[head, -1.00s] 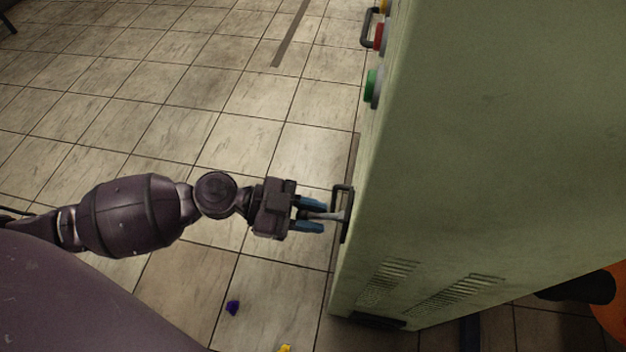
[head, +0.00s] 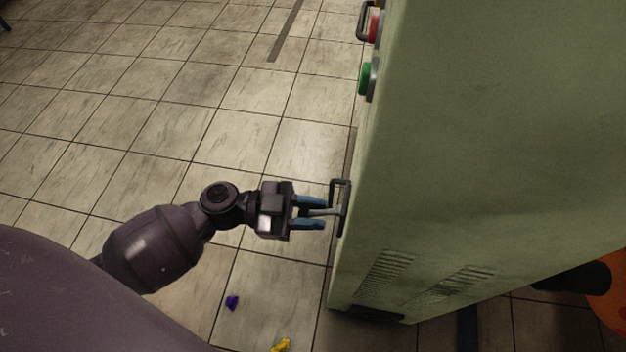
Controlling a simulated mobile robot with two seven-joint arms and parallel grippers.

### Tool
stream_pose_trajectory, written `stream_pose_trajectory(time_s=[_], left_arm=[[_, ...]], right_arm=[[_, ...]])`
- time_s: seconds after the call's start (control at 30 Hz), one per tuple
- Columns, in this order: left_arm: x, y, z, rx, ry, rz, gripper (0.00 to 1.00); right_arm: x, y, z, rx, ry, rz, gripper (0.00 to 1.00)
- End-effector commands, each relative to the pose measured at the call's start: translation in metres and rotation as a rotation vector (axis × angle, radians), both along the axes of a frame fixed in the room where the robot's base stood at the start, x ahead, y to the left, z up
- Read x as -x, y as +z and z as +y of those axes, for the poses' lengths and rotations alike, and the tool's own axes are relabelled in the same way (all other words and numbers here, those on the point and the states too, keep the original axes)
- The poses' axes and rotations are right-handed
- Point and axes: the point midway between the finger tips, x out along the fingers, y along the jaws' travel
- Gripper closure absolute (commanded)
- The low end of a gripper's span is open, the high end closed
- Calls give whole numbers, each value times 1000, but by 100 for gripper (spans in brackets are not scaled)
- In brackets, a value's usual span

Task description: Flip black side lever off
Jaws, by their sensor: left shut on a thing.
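The side lever (head: 324,212) is a short grey bar that sticks out to the left from the green cabinet's (head: 490,130) side face. A dark handle-shaped frame (head: 346,190) stands at its base on the cabinet. My left gripper (head: 318,212) has blue fingertips, one above and one below the lever, and it is shut on the lever. The fingers partly cover the lever. My right gripper is not in view.
A green button (head: 365,78) and a red button (head: 375,28) stick out higher on the same face, with another dark handle (head: 363,20) beside the red one. Small purple (head: 232,302) and yellow (head: 282,346) pieces lie on the tiled floor. The floor left of the cabinet is mostly clear.

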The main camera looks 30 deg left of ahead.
Motion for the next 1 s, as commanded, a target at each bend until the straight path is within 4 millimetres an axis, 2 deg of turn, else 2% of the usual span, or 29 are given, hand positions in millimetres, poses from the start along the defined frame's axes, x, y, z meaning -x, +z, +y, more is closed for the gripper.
stream_pose_trajectory(time_s=[0.37, 0.4, 0.53, 0.83, 1.0], left_arm=[[-2, 3, 1, 4, 3, -5, 100], [-2, 3, 1, 4, 3, -5, 71], [-1, 2, 1, 3, 2, -3, 53], [0, 0, 2, 2, 2, -1, 53], [6, 0, 16, 2, 3, 0, 53]], right_arm=[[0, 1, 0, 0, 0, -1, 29], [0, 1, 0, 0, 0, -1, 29], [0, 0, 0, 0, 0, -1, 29], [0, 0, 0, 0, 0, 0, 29], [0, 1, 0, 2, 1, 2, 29]])
